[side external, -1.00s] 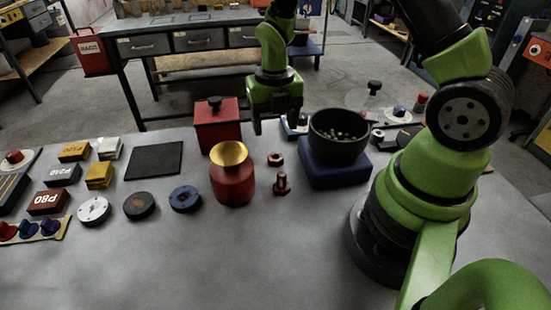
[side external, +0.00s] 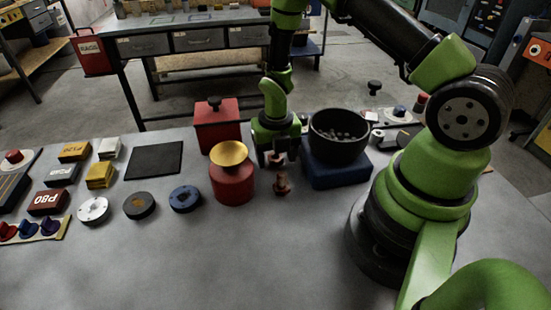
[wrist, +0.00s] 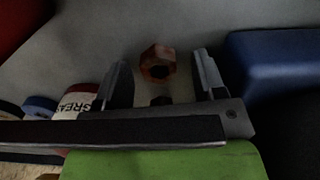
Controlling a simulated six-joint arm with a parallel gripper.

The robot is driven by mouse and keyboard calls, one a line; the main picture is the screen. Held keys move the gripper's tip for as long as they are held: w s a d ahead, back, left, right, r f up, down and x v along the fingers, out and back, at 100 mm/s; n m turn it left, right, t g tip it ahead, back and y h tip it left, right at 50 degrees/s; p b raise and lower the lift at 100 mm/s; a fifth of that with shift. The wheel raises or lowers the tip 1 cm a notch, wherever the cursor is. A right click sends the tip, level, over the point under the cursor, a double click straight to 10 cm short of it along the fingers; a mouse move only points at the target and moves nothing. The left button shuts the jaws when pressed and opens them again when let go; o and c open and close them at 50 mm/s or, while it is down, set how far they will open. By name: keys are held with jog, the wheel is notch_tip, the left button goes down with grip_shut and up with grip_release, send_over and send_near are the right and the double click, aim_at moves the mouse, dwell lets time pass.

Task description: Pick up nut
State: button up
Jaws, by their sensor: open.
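The reddish-brown nut (side external: 275,161) lies on the grey table, partly hidden by my gripper (side external: 279,157). My gripper is open, pointing down close over the nut. In the wrist view the two fingers stand apart, and a small reddish-brown piece that looks like the nut (wrist: 161,100) shows between them, mostly hidden by the gripper body. A reddish-brown bolt (side external: 282,184) stands just in front of the nut. It looks to be the hexagonal piece (wrist: 157,62) in the wrist view. Nothing is held.
A red pot with a gold top (side external: 232,184) stands close on the left. A blue block (side external: 338,174) carrying a dark bowl (side external: 338,136) stands close on the right. A red box (side external: 216,130) is behind on the left. The table's front is clear.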

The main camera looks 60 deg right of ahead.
jog(key=c, duration=1)
jog(key=shift+r, duration=0.15)
jog(key=shift+c, duration=0.2)
